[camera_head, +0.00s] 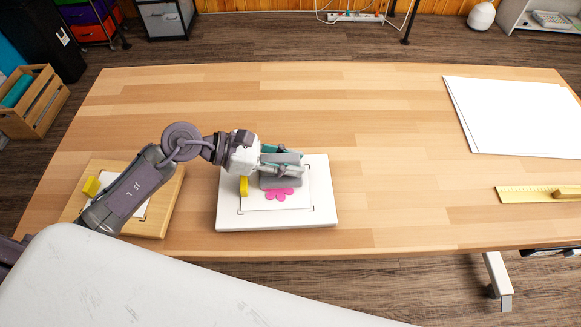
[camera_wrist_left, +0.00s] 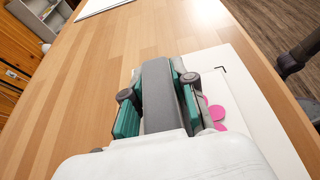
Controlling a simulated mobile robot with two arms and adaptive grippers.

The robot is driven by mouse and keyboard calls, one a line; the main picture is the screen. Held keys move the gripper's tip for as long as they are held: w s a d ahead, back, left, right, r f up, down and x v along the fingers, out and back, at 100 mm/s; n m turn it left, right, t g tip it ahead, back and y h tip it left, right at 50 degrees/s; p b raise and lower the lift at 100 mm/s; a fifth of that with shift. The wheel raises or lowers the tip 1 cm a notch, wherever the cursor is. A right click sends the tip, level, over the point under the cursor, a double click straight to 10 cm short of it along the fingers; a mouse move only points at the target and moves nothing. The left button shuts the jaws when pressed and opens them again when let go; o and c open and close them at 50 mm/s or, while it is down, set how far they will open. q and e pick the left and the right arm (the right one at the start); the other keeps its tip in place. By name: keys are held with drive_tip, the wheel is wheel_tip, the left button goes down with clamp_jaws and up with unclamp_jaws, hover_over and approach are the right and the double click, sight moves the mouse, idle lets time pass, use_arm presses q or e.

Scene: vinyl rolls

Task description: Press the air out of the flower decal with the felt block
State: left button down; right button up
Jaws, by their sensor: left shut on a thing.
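The pink flower decal (camera_head: 279,194) lies on a white sheet with corner marks, on a thick white board (camera_head: 228,216) near the table's front. My left gripper (camera_head: 283,160) is over the decal and shut on the grey felt block (camera_head: 281,182). The block covers the decal's far part; whether it touches the decal is hard to tell. In the left wrist view the block (camera_wrist_left: 160,95) sits between the teal-padded fingers, with pink petals (camera_wrist_left: 218,115) showing to its right. My right gripper is not in view.
A yellow piece (camera_head: 243,186) stands on the board's left part. A wooden board (camera_head: 155,215) with another yellow piece (camera_head: 91,186) lies left, under my arm. White sheets (camera_head: 515,115) and a yellow ruler (camera_head: 515,195) lie right. The table's middle is clear.

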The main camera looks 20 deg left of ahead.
use_arm(q)
drive_tip(key=shift+w+a, duration=0.15)
drive_tip(key=shift+w, duration=0.25)
drive_tip(key=shift+s+d+p, duration=0.15)
drive_tip(key=shift+s+d, duration=0.2)
drive_tip(key=shift+s, duration=0.75)
drive_tip(key=shift+s+d+p, duration=0.2)
drive_tip(key=shift+s+d, duration=0.2)
drive_tip(key=shift+s, duration=0.7)
drive_tip(key=shift+s+d+p, duration=0.15)
drive_tip(key=shift+s+d, duration=0.2)
drive_tip(key=shift+s, duration=0.75)
drive_tip(key=shift+w, duration=0.1)
drive_tip(key=shift+w+a+f+b, duration=0.1)
drive_tip(key=shift+w+a+b, duration=0.2)
drive_tip(key=shift+w, duration=0.4)
drive_tip(key=shift+w+a+b, duration=0.2)
drive_tip(key=shift+w+b, duration=0.2)
drive_tip(key=shift+w, duration=0.3)
drive_tip(key=shift+w+a, duration=0.15)
drive_tip(key=shift+w, duration=0.25)
drive_tip(key=shift+w+a+b, duration=0.25)
drive_tip(key=shift+w+b, duration=0.35)
drive_tip(key=shift+w, duration=0.2)
drive_tip(key=shift+w+a, duration=0.2)
drive_tip(key=shift+w, duration=0.4)
